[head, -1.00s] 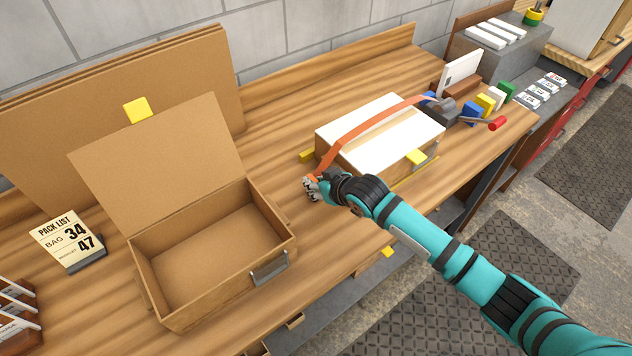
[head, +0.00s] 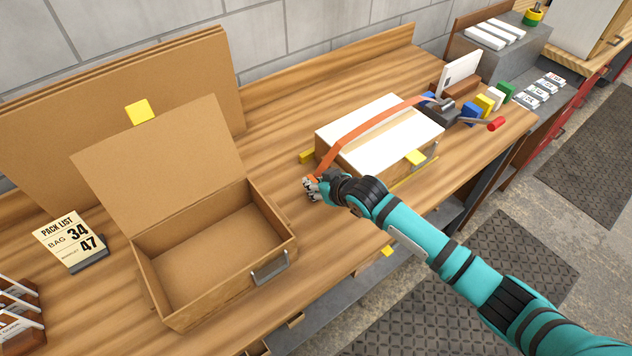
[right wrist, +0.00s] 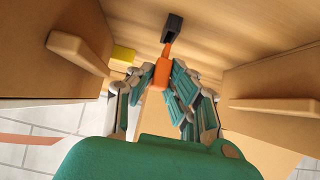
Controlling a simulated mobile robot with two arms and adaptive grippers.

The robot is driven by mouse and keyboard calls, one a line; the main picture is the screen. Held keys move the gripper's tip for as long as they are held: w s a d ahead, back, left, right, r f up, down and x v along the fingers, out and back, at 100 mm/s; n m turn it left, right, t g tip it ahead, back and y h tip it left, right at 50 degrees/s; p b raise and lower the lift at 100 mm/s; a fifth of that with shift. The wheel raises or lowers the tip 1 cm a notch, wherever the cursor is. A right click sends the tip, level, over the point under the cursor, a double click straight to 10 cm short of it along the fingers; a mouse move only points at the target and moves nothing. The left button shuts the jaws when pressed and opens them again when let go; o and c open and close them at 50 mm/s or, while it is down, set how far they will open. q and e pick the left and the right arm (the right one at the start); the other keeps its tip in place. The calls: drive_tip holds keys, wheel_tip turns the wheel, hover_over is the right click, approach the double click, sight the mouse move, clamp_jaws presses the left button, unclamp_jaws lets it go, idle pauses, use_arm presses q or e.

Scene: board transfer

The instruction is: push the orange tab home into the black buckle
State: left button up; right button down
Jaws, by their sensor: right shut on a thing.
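In the right wrist view, my right gripper (right wrist: 161,82) is shut on the orange tab (right wrist: 159,75). The tab's narrow tongue points at the black buckle (right wrist: 172,28) and its tip meets the buckle's near end. I cannot tell how far in it sits. In the head view, my right gripper (head: 313,189) is low at the left end of the white-topped box (head: 385,118). The orange strap (head: 365,128) runs from it across the box top. The buckle and tab are hidden there by the hand. My left gripper is not in view.
An open cardboard box (head: 160,285) stands left of my right gripper. A dark ratchet (head: 440,108) with a red-ended handle (head: 495,124) is at the box's far end. A pack list sign (head: 72,242) stands at left. The bench behind the white-topped box is clear.

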use_arm(q)
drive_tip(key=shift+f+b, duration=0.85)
drive_tip(key=shift+b, duration=0.05)
use_arm(e)
drive_tip(key=shift+s+f, duration=0.1)
drive_tip(key=shift+f, duration=1.45)
drive_tip(key=c, duration=1.2)
unclamp_jaws()
drive_tip(key=shift+r, duration=0.1)
drive_tip(key=v, duration=1.2)
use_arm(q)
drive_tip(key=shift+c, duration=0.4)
use_arm(e)
drive_tip(key=shift+a, duration=0.1)
